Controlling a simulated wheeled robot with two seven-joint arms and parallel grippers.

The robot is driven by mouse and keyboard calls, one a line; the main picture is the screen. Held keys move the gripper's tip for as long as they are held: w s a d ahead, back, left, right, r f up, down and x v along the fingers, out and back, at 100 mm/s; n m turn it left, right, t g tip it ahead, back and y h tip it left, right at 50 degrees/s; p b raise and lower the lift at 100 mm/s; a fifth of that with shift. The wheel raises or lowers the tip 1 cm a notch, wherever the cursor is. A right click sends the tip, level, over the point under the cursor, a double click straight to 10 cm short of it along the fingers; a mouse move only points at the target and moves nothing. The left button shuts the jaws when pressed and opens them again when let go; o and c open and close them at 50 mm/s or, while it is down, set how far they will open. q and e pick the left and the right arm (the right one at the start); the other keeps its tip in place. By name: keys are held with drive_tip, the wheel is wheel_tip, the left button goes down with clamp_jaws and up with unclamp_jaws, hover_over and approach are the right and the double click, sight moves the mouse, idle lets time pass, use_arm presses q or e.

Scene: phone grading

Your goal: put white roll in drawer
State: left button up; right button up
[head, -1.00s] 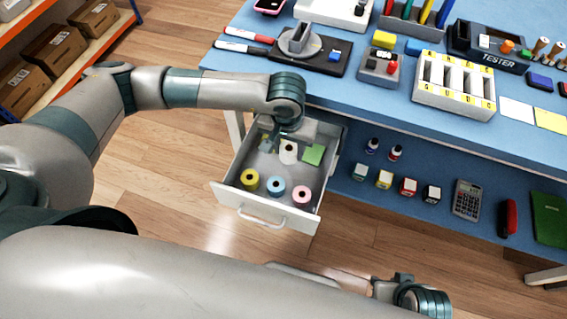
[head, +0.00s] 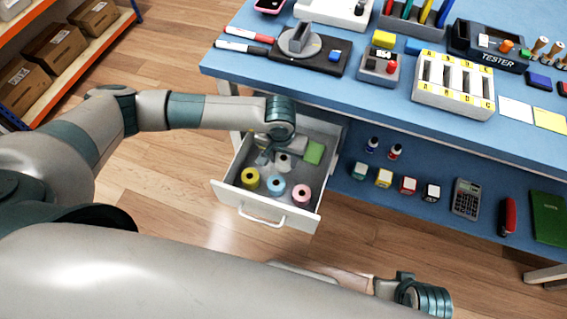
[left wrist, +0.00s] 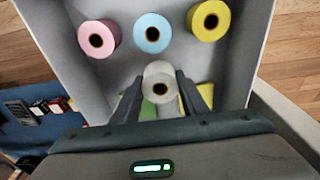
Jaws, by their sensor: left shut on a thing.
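The white roll (head: 283,162) is inside the open drawer (head: 235,196), behind the row of coloured rolls. My left gripper (head: 272,158) reaches down into the drawer and is shut on the white roll. In the left wrist view the white roll (left wrist: 160,86) stands between the two fingers (left wrist: 160,100), its dark core hole facing the camera. I cannot tell whether it touches the drawer floor. My right gripper (head: 405,285) shows only in part at the bottom of the head view, and its fingers cannot be made out.
Yellow (head: 250,177), blue (head: 276,185) and pink (head: 301,194) rolls stand near the drawer front. A green pad (head: 314,152) lies at the drawer's back right. The blue table (head: 330,88) overhangs the drawer's back. Small bottles, boxes and a calculator (head: 466,199) sit on the lower shelf.

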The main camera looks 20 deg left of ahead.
sight(283, 165)
use_arm(q)
drive_tip(key=shift+f, duration=1.75)
drive_tip(key=shift+f, duration=0.1)
drive_tip(key=o, duration=1)
drive_tip(key=shift+o, duration=0.2)
drive_tip(key=r, duration=0.4)
drive_tip(key=s+r, duration=0.1)
drive_tip(key=r, duration=0.7)
drive_tip(key=shift+s+r, duration=0.1)
drive_tip(key=shift+s, duration=0.15)
